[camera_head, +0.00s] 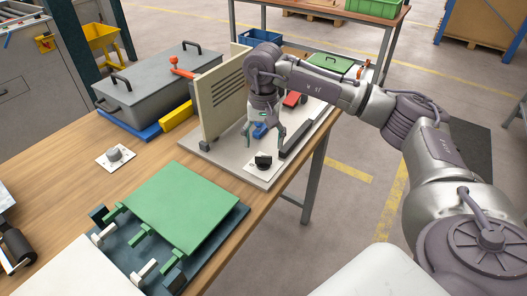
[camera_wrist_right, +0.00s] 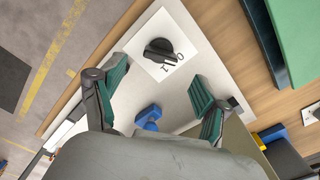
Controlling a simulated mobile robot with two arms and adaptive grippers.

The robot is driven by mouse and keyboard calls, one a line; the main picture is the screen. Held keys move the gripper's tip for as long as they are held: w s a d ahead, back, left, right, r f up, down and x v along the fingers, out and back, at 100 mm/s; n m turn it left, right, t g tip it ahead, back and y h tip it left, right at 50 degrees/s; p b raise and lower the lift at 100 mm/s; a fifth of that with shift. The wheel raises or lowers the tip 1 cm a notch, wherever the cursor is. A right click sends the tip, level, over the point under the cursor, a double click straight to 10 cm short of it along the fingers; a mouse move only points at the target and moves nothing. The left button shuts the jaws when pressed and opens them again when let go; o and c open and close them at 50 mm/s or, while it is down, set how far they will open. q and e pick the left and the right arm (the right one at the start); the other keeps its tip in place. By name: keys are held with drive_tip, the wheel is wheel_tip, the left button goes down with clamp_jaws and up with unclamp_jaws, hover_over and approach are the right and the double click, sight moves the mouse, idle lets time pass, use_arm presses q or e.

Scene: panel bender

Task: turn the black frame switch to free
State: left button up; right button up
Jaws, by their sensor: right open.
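The black frame switch is a round black knob (camera_head: 263,161) with a raised grip bar. It sits on a white plate at the near corner of the light grey base board. In the right wrist view the black knob (camera_wrist_right: 160,49) is at upper middle, its bar pointing to the lower right, near printed marks like "O" and "I". My right gripper (camera_head: 263,134) is open and empty, above the board and just behind the knob. In the wrist view its two green-padded fingers (camera_wrist_right: 157,80) are apart, with the knob beyond their tips. My left gripper is not in view.
A beige slotted panel (camera_head: 222,95) stands left of my right gripper. A dark bar (camera_head: 296,138) and blue part (camera_head: 260,130) lie close by. A green plate (camera_head: 178,205) on a dark fixture is in front. A grey knob (camera_head: 115,154) sits farther left on the wooden table.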

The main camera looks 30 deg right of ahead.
sight(264, 156)
wheel_tip(264, 156, up, 7)
drive_tip(key=shift+f, duration=0.2)
drive_tip(key=shift+f, duration=0.1)
idle(0.5)
